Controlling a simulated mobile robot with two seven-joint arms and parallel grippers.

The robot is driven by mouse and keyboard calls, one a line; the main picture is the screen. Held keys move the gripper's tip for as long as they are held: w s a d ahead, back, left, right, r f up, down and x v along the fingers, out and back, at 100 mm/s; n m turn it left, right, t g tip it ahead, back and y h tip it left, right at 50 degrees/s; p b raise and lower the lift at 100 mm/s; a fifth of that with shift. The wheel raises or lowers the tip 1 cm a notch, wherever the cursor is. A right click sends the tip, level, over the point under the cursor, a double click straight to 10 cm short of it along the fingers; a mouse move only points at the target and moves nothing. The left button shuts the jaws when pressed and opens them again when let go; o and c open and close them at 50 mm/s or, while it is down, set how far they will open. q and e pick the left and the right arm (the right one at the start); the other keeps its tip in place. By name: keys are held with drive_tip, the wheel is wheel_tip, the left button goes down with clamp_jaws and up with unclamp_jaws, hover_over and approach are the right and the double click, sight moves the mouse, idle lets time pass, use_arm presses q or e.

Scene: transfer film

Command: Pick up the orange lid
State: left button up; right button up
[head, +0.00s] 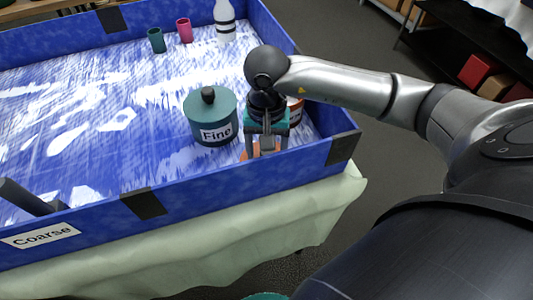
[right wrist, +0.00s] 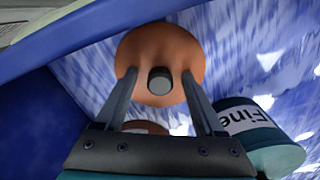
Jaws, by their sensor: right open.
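The orange lid (right wrist: 160,45) is round with a dark knob (right wrist: 159,81) in its middle. In the right wrist view the knob sits between the two open fingers of my right gripper (right wrist: 163,85), with a gap on both sides. In the head view only a bit of the orange lid (head: 248,154) shows, low by the near wall of the blue tray; my right gripper (head: 264,149) points down over it and hides the rest. I do not make out my left gripper.
A teal "Fine" pot (head: 212,118) stands close left of my right gripper. A red and white container (head: 297,108) is partly hidden behind it. The blue tray wall (head: 338,150) is close by. A teal cup (head: 156,40), pink cup (head: 184,30) and white bottle (head: 225,22) stand farther back.

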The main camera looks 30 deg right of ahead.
clamp_jaws()
idle(0.4)
drive_tip(key=shift+r, duration=0.15)
